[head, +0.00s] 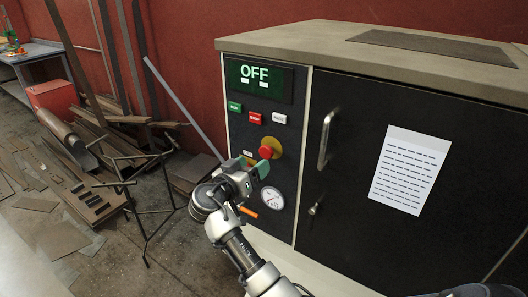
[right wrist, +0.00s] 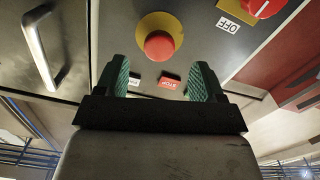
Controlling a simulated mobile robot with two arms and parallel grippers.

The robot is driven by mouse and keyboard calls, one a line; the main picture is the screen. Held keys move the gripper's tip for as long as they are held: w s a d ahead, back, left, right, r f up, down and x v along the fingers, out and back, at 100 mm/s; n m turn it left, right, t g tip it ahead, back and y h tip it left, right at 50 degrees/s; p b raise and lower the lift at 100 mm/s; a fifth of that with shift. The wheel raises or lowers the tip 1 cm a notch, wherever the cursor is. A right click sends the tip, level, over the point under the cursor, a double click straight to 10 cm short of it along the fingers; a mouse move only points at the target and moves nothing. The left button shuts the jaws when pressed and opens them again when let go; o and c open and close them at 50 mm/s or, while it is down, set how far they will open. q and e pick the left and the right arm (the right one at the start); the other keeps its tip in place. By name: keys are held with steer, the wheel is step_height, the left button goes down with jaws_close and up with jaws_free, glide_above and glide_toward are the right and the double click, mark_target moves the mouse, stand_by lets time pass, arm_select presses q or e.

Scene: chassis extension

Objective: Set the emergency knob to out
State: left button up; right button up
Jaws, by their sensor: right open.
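The emergency knob (head: 266,152) is a red mushroom button on a yellow round plate, on the black control panel of a cabinet. In the right wrist view the knob (right wrist: 159,45) shows large, ahead of the fingers and roughly between them. My right gripper (head: 258,166) is open right by the knob in the head view and partly covers the area beside it. In the right wrist view its green fingers (right wrist: 163,80) stand apart with nothing between them. I cannot tell whether a finger touches the knob. My left gripper is not in view.
The panel has an OFF display (head: 258,82), small green, red and white buttons, and a gauge (head: 272,198). A door handle (head: 327,138) sticks out to the right. A black stand (head: 145,205) and scrap boards are on the floor at left.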

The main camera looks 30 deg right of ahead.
mark_target(265, 155)
steer(key=p+x, duration=0.1)
steer(key=x, duration=0.3)
steer(key=shift+w+d+r, duration=0.1)
steer(key=shift+d+r, duration=0.05)
steer(key=shift+d, duration=0.15)
steer(key=shift+w+d, duration=0.3)
steer(key=shift+d, duration=0.35)
steer(key=shift+c, duration=0.5)
